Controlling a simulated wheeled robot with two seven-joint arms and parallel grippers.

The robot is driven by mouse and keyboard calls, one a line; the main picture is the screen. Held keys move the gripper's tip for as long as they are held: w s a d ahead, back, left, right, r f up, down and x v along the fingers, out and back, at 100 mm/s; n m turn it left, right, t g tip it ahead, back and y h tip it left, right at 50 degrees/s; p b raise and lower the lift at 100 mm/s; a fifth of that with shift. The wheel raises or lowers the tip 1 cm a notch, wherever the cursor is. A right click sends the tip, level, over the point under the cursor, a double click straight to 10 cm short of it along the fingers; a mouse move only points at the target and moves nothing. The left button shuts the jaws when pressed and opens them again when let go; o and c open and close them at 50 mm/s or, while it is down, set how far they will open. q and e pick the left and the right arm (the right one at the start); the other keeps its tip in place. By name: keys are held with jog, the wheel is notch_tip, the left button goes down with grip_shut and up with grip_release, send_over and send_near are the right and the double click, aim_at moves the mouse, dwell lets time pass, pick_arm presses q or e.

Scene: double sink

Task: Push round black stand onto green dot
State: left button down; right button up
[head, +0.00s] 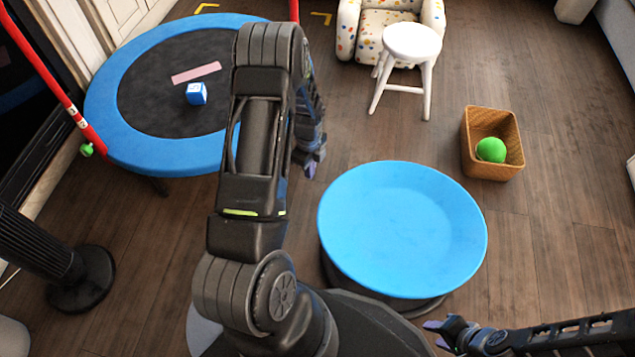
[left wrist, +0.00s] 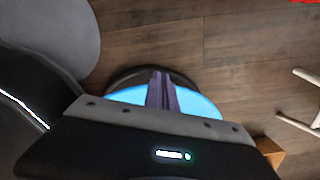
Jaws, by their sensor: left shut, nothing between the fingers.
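A wide round blue top (head: 402,228) sits on a round black stand (head: 335,272) in the middle of the head view; only part of the black rim shows below the blue. In the left wrist view, the blue top (left wrist: 205,105) and the dark rim (left wrist: 125,77) lie beyond the fingers. My left gripper (head: 311,166) is shut and empty, at the upper left of the blue top; the wrist view shows its fingers (left wrist: 162,90) together. My right gripper (head: 436,334) is low at the right, below the blue top, its tips apart. No green dot on the floor is visible.
A blue-rimmed trampoline (head: 110,115) with a red frame stands at upper left. A black column on a round base (head: 85,285) stands at left. A wicker basket (head: 505,172) holding a green ball (head: 491,150) and a white stool (head: 411,45) stand at upper right. Right floor is clear.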

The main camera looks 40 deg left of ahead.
pick_arm(q)
jog(key=d+f+b, duration=0.4)
jog(key=f, duration=0.5)
jog(key=shift+w+f, duration=0.25)
jog(key=shift+f, duration=0.1)
jog(key=shift+w+d, duration=0.1)
